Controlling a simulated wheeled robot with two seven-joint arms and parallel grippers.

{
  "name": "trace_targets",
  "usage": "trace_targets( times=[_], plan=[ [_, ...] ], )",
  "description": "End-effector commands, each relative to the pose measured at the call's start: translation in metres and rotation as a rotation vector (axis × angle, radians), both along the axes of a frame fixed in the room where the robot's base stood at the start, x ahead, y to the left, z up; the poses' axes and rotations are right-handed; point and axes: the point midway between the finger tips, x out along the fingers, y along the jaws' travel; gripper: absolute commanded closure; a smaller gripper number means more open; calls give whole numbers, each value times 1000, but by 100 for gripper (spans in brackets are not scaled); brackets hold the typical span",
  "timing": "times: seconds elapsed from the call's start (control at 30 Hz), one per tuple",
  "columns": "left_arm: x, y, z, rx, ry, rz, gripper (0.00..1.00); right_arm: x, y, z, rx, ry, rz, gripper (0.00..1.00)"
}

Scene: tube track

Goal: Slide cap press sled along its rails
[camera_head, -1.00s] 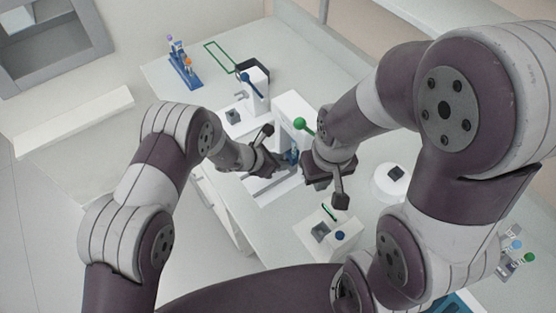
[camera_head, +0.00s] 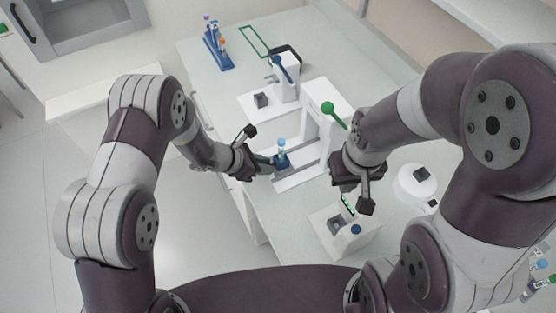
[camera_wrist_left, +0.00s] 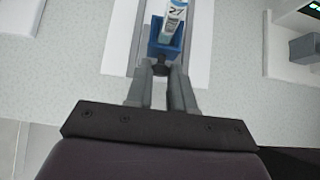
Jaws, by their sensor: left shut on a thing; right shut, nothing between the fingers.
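The cap press (camera_head: 322,120) is a white frame with a green-knobbed lever, standing on a white base with rails (camera_head: 300,178). Its sled (camera_head: 280,161) is a small blue holder carrying an upright blue-capped tube (camera_head: 282,146). The sled sits on the rails just left of the press frame. My left gripper (camera_head: 268,165) is shut on the sled's dark knob, as the left wrist view shows with the knob (camera_wrist_left: 161,68) between the fingertips and the blue sled (camera_wrist_left: 165,42) beyond. My right gripper (camera_head: 362,190) is shut and empty, to the right of the press and above the table.
Behind the press stands a second white device (camera_head: 284,82) with a blue-knobbed lever. A blue tube rack (camera_head: 217,50) is at the far left of the table (camera_head: 195,75). A round white device (camera_head: 412,184) is at right.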

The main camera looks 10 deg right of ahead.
Motion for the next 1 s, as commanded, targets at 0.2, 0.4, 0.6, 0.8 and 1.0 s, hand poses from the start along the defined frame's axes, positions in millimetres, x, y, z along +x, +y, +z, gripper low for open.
trace_targets(
  times=[0.2, 0.4, 0.6, 0.8, 1.0],
  plan=[
    [0, 8, 4, -5, -8, 3, 100, 0, 0, -1, 0, 0, 0, 100],
    [0, 8, 4, -4, -7, 3, 100, 0, 0, -1, 0, 0, 0, 100],
    [-1, 8, 3, -3, -5, 2, 52, 0, 0, -1, 0, 0, 0, 100],
    [-2, 8, 2, -3, -4, 1, 52, 0, 0, -2, 0, 0, 0, 100],
    [-7, 25, 19, -4, -7, 4, 52, 0, 0, -8, 0, 0, 0, 100]
  ],
)
